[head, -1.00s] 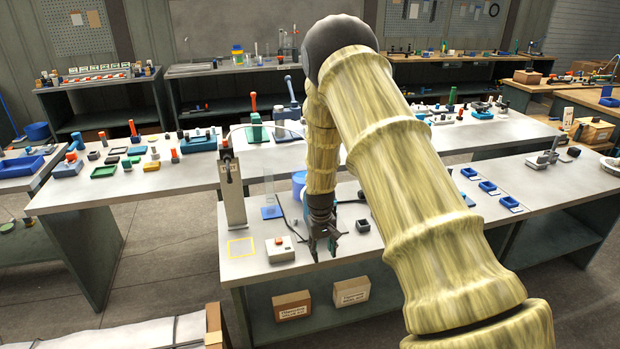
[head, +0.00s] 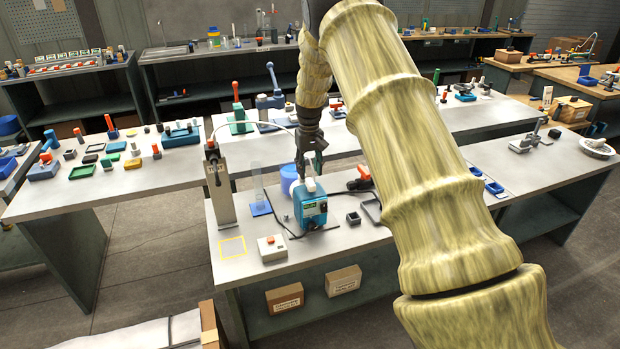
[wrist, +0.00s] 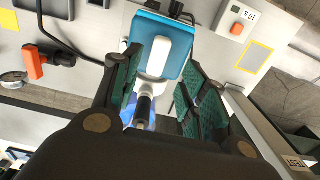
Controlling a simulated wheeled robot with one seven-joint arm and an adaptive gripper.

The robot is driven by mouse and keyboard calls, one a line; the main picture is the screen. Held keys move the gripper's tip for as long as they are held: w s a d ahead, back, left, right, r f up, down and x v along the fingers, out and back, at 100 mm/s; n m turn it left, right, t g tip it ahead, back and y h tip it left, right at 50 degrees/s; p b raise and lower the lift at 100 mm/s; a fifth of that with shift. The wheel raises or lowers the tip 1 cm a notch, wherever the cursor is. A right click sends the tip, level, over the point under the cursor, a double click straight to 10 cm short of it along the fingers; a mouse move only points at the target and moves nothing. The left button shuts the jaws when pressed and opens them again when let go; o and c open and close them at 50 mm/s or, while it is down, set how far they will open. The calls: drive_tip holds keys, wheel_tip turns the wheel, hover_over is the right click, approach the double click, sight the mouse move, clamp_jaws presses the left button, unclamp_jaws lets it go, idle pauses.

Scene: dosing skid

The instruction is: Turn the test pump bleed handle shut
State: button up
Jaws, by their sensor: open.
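A teal pump (head: 311,212) with a small label panel stands on the near bench. The wrist view shows its teal top (wrist: 178,47) with a white raised strip. A slim white and black part (wrist: 143,110) shows between my fingers, near the left finger; I cannot tell whether it is the bleed handle. My gripper (head: 312,172) is above the pump, pointing down. In the wrist view my gripper (wrist: 163,72) is open, its green-padded fingers apart around the line to the pump's edge. I cannot tell whether a finger touches the pump.
The stand marked TEST (head: 219,195) rises left of the pump. A button box (head: 271,248) and yellow square (head: 233,247) lie on the front left. An orange-handled part (head: 362,182) and black cable lie to the right. A clear cylinder (head: 259,190) stands behind left.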

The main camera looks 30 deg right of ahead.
sight(310, 181)
drive_tip(key=shift+s+d+f+p, duration=0.1)
drive_tip(key=shift+f+p, duration=0.25)
drive_tip(key=shift+f, duration=1)
drive_tip(key=shift+s+d+f+p, duration=0.1)
drive_tip(key=shift+f+p, duration=0.25)
drive_tip(key=shift+f, duration=0.95)
drive_tip(key=shift+c, duration=0.4)
clamp_jaws()
